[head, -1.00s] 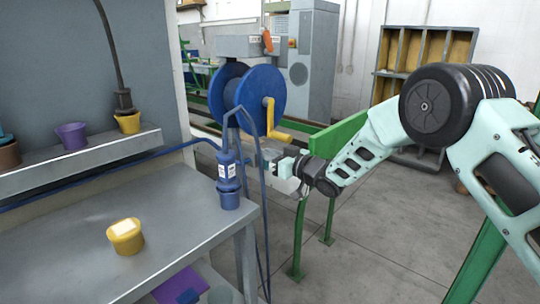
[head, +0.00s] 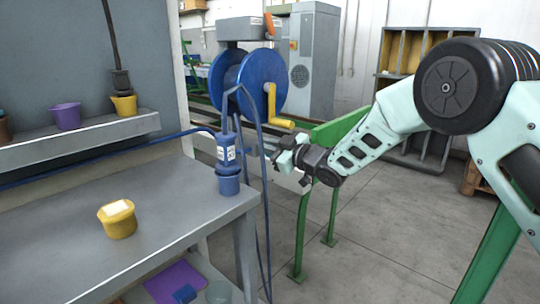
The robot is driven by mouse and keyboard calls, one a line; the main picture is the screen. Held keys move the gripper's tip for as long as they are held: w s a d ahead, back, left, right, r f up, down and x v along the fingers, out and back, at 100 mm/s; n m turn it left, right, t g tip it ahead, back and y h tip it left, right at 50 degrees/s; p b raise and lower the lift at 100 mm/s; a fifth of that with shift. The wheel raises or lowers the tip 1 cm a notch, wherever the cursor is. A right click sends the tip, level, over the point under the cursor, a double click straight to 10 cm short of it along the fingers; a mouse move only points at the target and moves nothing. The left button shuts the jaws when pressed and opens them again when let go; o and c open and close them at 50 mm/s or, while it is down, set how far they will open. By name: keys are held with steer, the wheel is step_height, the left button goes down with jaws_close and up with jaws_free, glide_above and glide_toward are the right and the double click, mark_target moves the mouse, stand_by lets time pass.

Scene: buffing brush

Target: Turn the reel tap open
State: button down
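The blue hose reel (head: 262,84) stands behind the bench's right end, with a yellow crank (head: 272,108) on its right face. A small orange part (head: 271,25) shows above the reel, beside a grey box; I cannot tell for sure whether it is the reel tap. My gripper (head: 281,158) is in front of and below the reel, pointing left, near the hanging blue hose in the picture. It appears apart from the crank and the orange part. Its fingers are small and dark, so their opening cannot be made out. I see nothing held in it.
The grey bench (head: 165,215) carries a yellow pot (head: 117,220) and, at its right edge, a blue cylinder in a blue cup (head: 228,183). A blue hose (head: 265,200) hangs beside the bench. A green rail (head: 340,127) stands behind my arm. Open floor lies right of the bench.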

steer(key=n+b, duration=0.2)
steer(key=b, duration=0.1)
steer(key=f+n+b, duration=0.1)
steer(key=shift+s+a+n, duration=0.25)
steer(key=shift+s+n, duration=0.05)
steer(key=shift+n, duration=0.1)
steer(key=shift+s+a+f+n+b, duration=0.1)
steer(key=shift+f+n+b, duration=0.2)
steer(key=shift+n+b, duration=1.4)
steer(key=shift+s+a+f+n+b, duration=0.1)
steer(key=shift+f+n+b, duration=0.15)
steer(key=shift+n+b, duration=1.5)
steer(key=shift+s+a+f+n+b, duration=0.1)
steer(key=shift+f+n+b, duration=0.2)
steer(key=shift+n+b, duration=1.4)
steer(key=shift+m+b, duration=0.55)
steer(key=shift+b, duration=0.1)
steer(key=c, duration=1.5)
jaws_free()
steer(key=shift+r, duration=0.1)
steer(key=shift+d, duration=0.1)
